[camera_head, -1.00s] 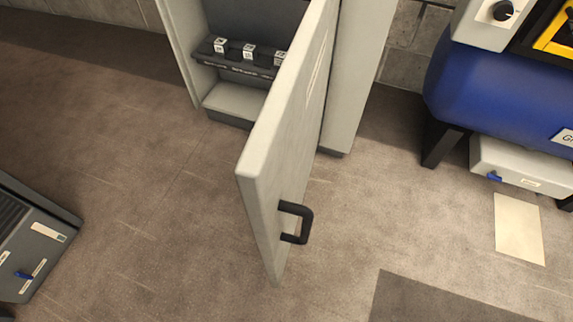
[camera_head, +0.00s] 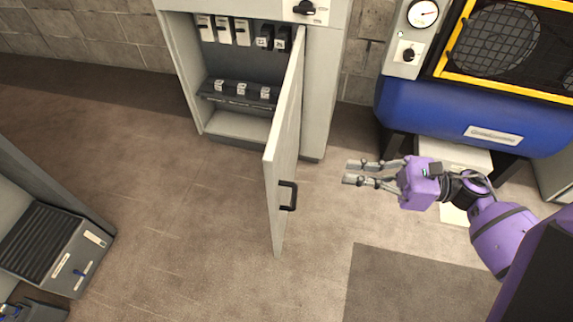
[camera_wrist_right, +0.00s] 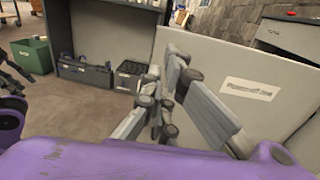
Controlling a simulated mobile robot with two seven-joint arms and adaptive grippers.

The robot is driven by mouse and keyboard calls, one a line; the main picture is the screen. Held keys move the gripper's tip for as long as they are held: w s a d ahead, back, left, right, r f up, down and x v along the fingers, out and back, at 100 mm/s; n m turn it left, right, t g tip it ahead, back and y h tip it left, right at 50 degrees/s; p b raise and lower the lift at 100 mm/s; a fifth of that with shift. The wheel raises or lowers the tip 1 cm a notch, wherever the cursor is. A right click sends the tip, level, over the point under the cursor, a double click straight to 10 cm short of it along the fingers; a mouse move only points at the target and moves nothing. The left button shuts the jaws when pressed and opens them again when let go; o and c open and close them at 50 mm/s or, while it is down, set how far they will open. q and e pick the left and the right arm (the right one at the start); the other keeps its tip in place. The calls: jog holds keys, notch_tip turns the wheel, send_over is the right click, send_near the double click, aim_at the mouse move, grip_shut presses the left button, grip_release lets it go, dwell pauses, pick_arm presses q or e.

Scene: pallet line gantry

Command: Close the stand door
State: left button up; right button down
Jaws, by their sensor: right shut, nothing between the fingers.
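The stand (camera_head: 322,92) is a pale grey cabinet at the back. Its door (camera_head: 284,150) stands wide open, swung out toward me and seen nearly edge-on, with a black handle (camera_head: 288,196) on its right face. My right gripper (camera_head: 347,172) is to the right of the door, apart from the handle, its fingers pointing left; it is shut and empty. In the right wrist view its fingers (camera_wrist_right: 165,105) show before a pale labelled panel (camera_wrist_right: 215,62), apparently the door.
Small white-marked blocks (camera_head: 241,89) sit on the stand's inner shelf. A blue tank machine (camera_head: 450,115) stands behind my right arm. A dark grey box (camera_head: 55,250) is at the left. Floor left of the door is clear.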

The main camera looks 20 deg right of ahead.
aim_at(275, 165)
jog(key=p+x, duration=0.2)
jog(key=x, duration=1.1)
jog(key=shift+w+a, duration=0.3)
pick_arm(q)
jog(key=shift+w+d+r+t, duration=0.2)
jog(key=shift+w+r+t, duration=0.1)
jog(key=shift+w+r, duration=0.85)
pick_arm(e)
jog(key=shift+a, duration=0.15)
pick_arm(q)
jog(key=shift+r, duration=0.15)
